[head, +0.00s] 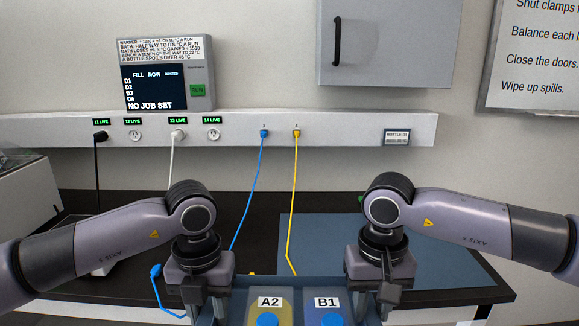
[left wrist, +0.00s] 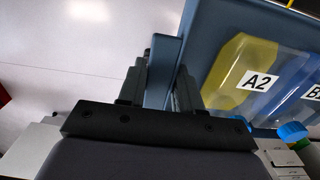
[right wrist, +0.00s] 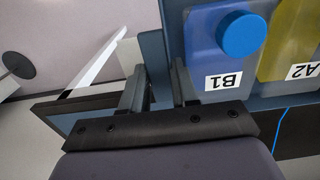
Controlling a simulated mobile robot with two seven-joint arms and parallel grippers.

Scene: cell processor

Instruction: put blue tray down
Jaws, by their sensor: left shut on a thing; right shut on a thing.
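The blue tray (head: 297,283) is at the bottom middle of the head view, in front of the dark bench. It holds a yellow bottle labelled A2 (head: 270,302) and a blue bottle labelled B1 (head: 327,301), side by side with blue caps. My left gripper (head: 205,308) is shut on the tray's left side; the left wrist view shows its fingers (left wrist: 165,85) on either side of the tray's edge. My right gripper (head: 378,305) is shut on the tray's right side, also seen in the right wrist view (right wrist: 158,85). The tray's underside is hidden.
A blue mat (head: 330,240) lies on the right of the dark bench (head: 120,207). Blue (head: 249,200) and yellow (head: 294,190) cables hang from the wall rail onto the bench; a loose blue plug (head: 156,272) lies at the left. A grey box (head: 25,185) stands far left.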

